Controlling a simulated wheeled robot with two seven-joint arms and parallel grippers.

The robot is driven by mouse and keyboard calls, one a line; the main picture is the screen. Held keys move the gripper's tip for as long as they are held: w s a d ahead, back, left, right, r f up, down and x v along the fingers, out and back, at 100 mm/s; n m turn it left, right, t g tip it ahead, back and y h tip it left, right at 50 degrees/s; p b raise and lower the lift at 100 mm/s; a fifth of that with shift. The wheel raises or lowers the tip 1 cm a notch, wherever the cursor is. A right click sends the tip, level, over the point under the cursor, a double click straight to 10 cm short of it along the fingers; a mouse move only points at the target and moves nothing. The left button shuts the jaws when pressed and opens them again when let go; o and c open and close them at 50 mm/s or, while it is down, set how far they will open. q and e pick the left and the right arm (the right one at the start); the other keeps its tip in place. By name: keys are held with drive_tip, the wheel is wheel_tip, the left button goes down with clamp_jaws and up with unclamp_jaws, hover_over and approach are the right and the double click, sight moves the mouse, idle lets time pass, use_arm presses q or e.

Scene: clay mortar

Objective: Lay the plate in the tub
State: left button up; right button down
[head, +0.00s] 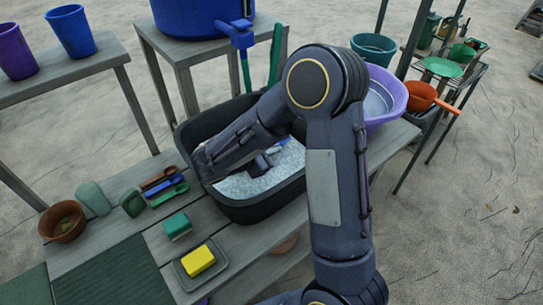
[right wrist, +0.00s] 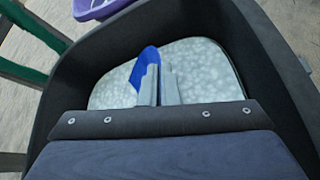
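The dark tub (head: 255,208) stands on the grey slatted table and holds pale, foamy water. It also fills most of the right wrist view (right wrist: 262,50). My right gripper (head: 272,154) reaches down inside the tub. In the right wrist view its fingers (right wrist: 161,88) are close together on a blue piece (right wrist: 146,62), which looks like the plate. Only a small part of the blue piece shows, at the foam surface; the rest is hidden by the foam and fingers. It shows in the head view too (head: 284,143). My left gripper is not in view.
A purple basin (head: 388,100) stands close right of the tub. Left of it are a yellow sponge (head: 198,261) on a dish, a green sponge (head: 177,225), brushes (head: 165,185) and a brown bowl (head: 63,221). A blue vat (head: 190,18) stands behind.

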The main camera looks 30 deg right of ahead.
drive_tip(key=shift+w+d+f, duration=0.25)
drive_tip(key=shift+w+f, duration=0.1)
drive_tip(key=shift+f, duration=0.15)
drive_tip(key=f, duration=0.3)
drive_tip(key=shift+w+f, duration=0.2)
drive_tip(key=shift+f, duration=0.05)
drive_tip(key=shift+f+b, duration=0.25)
drive_tip(key=shift+b, duration=0.1)
drive_tip(key=c, duration=1.7)
unclamp_jaws()
drive_tip(key=shift+r, duration=0.15)
